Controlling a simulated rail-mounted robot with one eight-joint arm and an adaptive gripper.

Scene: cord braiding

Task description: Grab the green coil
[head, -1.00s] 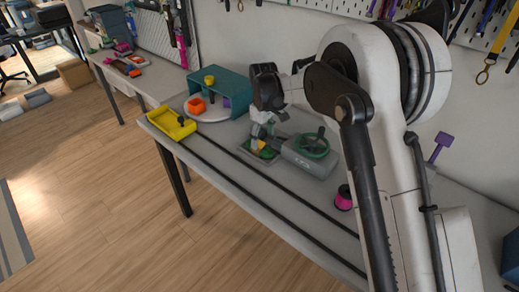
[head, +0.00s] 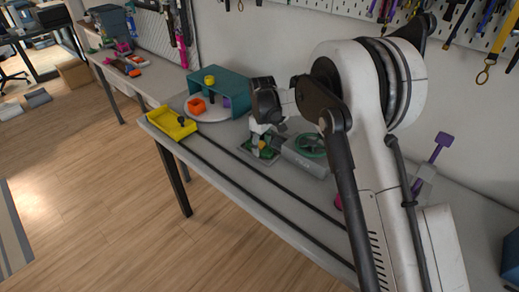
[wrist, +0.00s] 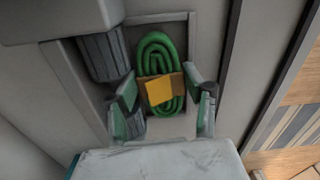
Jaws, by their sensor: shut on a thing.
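The green coil (wrist: 155,52) is a looped cord with a brown and yellow band around its middle. In the wrist view it lies lengthwise over a shallow rectangular grey tray (wrist: 187,24). My gripper (wrist: 166,104) has one finger on each side of the coil's lower part and is shut on it. In the head view my gripper (head: 262,146) is low over the tray, and the coil is small and partly hidden by the fingers. I cannot tell whether the coil is clear of the tray.
A grey device with a green ring (head: 311,145) stands just right of the tray. A yellow tray (head: 172,122), an orange block (head: 197,105) and a teal stand (head: 233,81) are to the left. Dark rails (head: 250,193) run along the table front.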

